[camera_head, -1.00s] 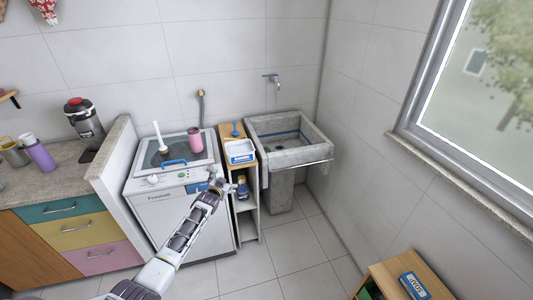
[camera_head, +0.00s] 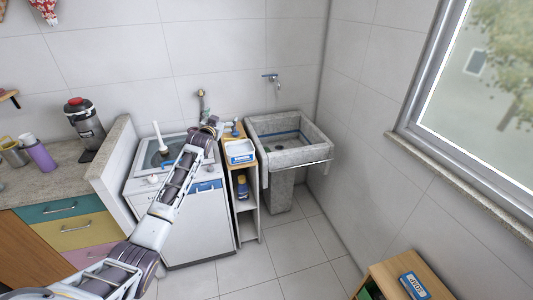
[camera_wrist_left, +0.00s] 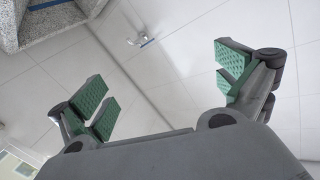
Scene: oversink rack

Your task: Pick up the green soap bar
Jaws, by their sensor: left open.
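I cannot make out a green soap bar for certain in either view. A blue-and-white box (camera_head: 240,151) sits on top of the narrow wooden shelf, and a blue box with soap lettering (camera_head: 412,285) lies on the wooden unit at the lower right. My left gripper (camera_head: 212,124) is above the back right of the washing machine, left of the narrow shelf. In the left wrist view its green-padded fingers (camera_wrist_left: 166,84) are spread wide with nothing between them. My right gripper is not in view.
The concrete sink (camera_head: 290,152) stands right of the narrow shelf (camera_head: 249,208), with a wall tap (camera_head: 271,77) above. The washing machine (camera_head: 190,228) is under my left arm. A low wall (camera_head: 114,160) separates it from the counter (camera_head: 60,182). The floor in front is clear.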

